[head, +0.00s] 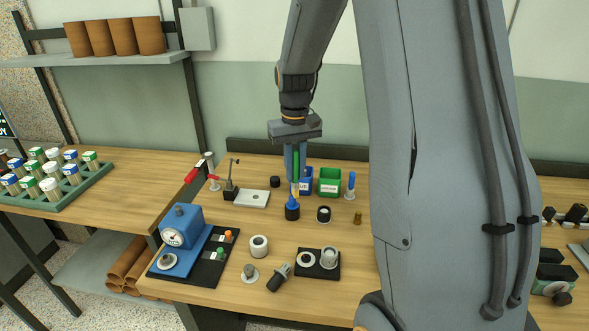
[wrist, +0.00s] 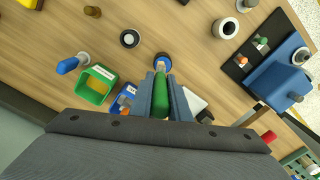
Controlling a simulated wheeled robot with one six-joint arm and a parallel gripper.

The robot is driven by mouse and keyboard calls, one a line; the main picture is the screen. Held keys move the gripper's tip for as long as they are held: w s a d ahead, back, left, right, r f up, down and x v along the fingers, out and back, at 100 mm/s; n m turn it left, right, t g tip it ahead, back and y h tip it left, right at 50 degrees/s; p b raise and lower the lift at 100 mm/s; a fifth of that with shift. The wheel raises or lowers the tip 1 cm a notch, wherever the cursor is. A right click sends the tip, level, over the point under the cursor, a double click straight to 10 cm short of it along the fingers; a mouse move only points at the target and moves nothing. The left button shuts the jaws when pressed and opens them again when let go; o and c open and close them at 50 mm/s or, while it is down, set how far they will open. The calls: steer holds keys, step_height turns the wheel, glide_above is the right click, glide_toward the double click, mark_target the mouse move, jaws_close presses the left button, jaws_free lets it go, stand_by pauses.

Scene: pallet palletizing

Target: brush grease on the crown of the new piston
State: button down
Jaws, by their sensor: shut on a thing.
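My gripper (head: 296,168) is shut on an upright tool with a green handle (wrist: 162,92), which looks like the brush. The tool's lower end is at a small dark pot with a blue top (head: 292,211); I cannot tell whether it is inside. The pot also shows just beyond the handle in the wrist view (wrist: 163,61). Piston-like grey parts stand at the front of the bench: one on a black mat (head: 329,257), one on a round base (head: 250,273), and a dark one lying tilted (head: 279,277). I cannot tell which is the new piston.
A green bin (head: 329,182) and a blue bin (head: 306,187) stand right behind the pot. A blue-handled tool (head: 350,186) stands beside them. A blue gauge stand (head: 182,226) and white rings (head: 259,246) are at the front left. Bare wood lies between.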

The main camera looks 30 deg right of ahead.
steer(key=shift+f, duration=0.25)
steer(key=shift+a, duration=0.1)
steer(key=shift+w+a+r+p, duration=0.1)
steer(key=shift+w+a+p, duration=0.2)
steer(key=shift+w+a, duration=0.25)
steer(key=shift+s, duration=0.1)
steer(key=shift+s+d+f+p, duration=0.2)
steer(key=shift+s+d+p, duration=0.2)
steer(key=shift+s+d, duration=0.2)
steer(key=shift+w, duration=0.1)
